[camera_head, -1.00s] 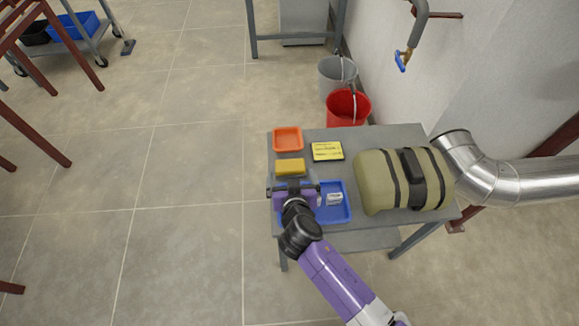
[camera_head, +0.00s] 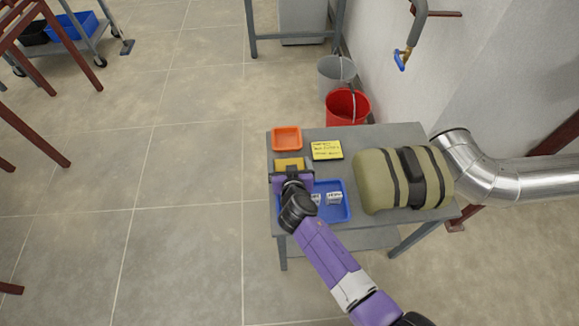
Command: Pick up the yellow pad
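The yellow pad (camera_head: 289,162) is a small block lying on the grey table (camera_head: 392,136), just in front of an orange tray. Its near part is hidden by my gripper (camera_head: 291,172). My gripper is at the pad's near edge, with its wide dark end spread across the pad's width. I cannot tell whether the fingers touch the pad or how far apart they are.
An orange tray (camera_head: 287,131) lies behind the pad, and a yellow note board (camera_head: 326,150) lies to its right. A blue tray (camera_head: 341,215) with small white labelled items is under my arm. An olive strapped bag (camera_head: 380,180) fills the table's right side.

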